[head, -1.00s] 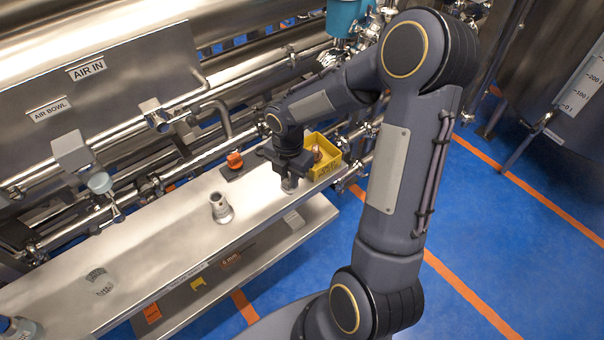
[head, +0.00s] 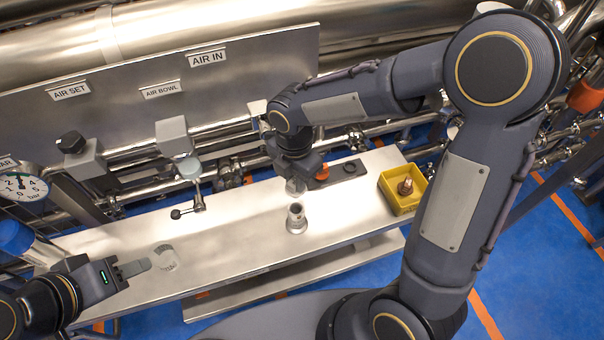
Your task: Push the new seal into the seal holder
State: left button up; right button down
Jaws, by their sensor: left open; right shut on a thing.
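My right gripper (head: 296,178) is shut on a small pale grey part (head: 295,187), mostly hidden by the fingers. It holds the part just behind an upright metal fitting (head: 297,219) with a wide foot and an open top. I cannot tell whether the two touch, or which is the seal or seal holder. A small orange-topped piece (head: 322,173) stands right of the gripper, by a dark pad (head: 349,168). My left gripper (head: 147,266) is open at the shelf's left end, close beside a clear, cup-like piece (head: 165,257).
The steel shelf (head: 235,235) is bare between the clear piece and the metal fitting. A yellow bin (head: 402,204) with a copper-coloured part (head: 405,186) stands at its right end.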

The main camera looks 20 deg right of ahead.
aim_at(296, 192)
notch_tip(296, 192, down, 5)
jog(key=b, duration=0.4)
jog(key=shift+f, duration=0.15)
jog(key=shift+f+b, duration=0.1)
jog(key=shift+b, duration=0.25)
jog(key=shift+f+b, duration=1.25)
jog(key=shift+f, duration=0.5)
dwell(0.9)
jog(key=c, duration=1.2)
grip_release()
jog(key=shift+c, duration=0.2)
jog(key=shift+r, duration=0.1)
